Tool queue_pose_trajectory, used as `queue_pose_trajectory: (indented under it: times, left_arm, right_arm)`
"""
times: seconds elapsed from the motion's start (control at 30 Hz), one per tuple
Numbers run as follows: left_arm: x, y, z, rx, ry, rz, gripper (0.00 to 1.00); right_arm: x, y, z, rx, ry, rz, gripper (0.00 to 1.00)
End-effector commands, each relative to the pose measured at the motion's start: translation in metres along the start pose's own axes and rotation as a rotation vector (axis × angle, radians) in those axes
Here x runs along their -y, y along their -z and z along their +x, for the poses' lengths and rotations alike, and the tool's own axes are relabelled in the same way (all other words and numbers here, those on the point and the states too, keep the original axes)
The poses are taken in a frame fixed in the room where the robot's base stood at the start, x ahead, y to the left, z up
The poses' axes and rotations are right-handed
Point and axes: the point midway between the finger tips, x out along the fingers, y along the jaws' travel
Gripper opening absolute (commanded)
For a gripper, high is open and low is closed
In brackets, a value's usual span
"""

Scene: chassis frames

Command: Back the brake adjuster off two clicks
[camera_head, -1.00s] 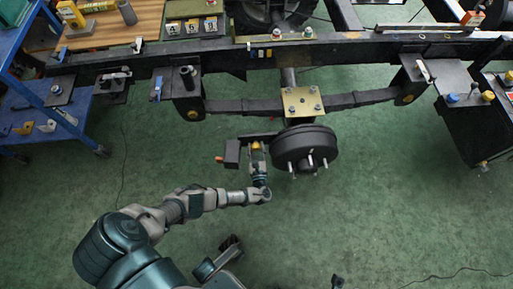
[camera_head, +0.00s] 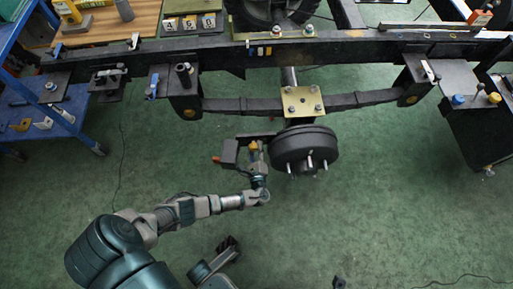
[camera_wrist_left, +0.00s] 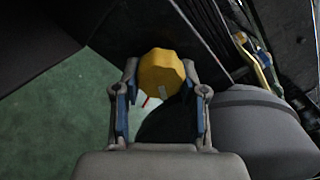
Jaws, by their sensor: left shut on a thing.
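The yellow, faceted brake adjuster knob (camera_wrist_left: 162,72) fills the space between the fingertips in the left wrist view. A pale mark shows on its lower face, and a white surface with a red line shows just below it. My left gripper (camera_wrist_left: 163,84) is shut on this knob, one blue-padded finger on each side. In the head view the knob (camera_head: 253,146) is a small yellow spot beside the dark brake drum (camera_head: 303,147), left of it, with my left gripper (camera_head: 256,154) at it.
A dark block with an orange-red tip (camera_head: 228,152) sits just left of the gripper. The leaf spring (camera_head: 245,105) and chassis rail (camera_head: 345,49) run across above. A blue shelf unit (camera_head: 62,125) stands at left. Green floor (camera_head: 400,200) is open at right.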

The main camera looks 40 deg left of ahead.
Motion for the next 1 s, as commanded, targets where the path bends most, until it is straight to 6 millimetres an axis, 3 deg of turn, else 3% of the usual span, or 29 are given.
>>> queue_pose_trajectory:
  times: [0.47, 0.5, 0.6, 1.0]
  left_arm:
    - [-0.0014, -0.0022, 0.0015, 0.007, -0.003, -0.014, 0.07]
    - [-0.0016, -0.0023, 0.0016, 0.007, -0.003, -0.014, 0.44]
    - [-0.0015, -0.0020, 0.0013, 0.006, -0.003, -0.013, 0.67]
    - [-0.0016, 0.0000, -0.0066, 0.001, -0.002, -0.013, 0.67]
  right_arm:
    - [-0.0003, 0.0004, -0.0002, -0.001, 0.000, -0.001, 0.40]
    - [-0.0003, 0.0004, -0.0003, -0.001, -0.001, -0.001, 0.40]
    - [-0.0003, 0.0004, -0.0005, -0.001, -0.001, -0.001, 0.40]
    - [0.0005, 0.0040, -0.0015, -0.003, -0.002, -0.001, 0.40]
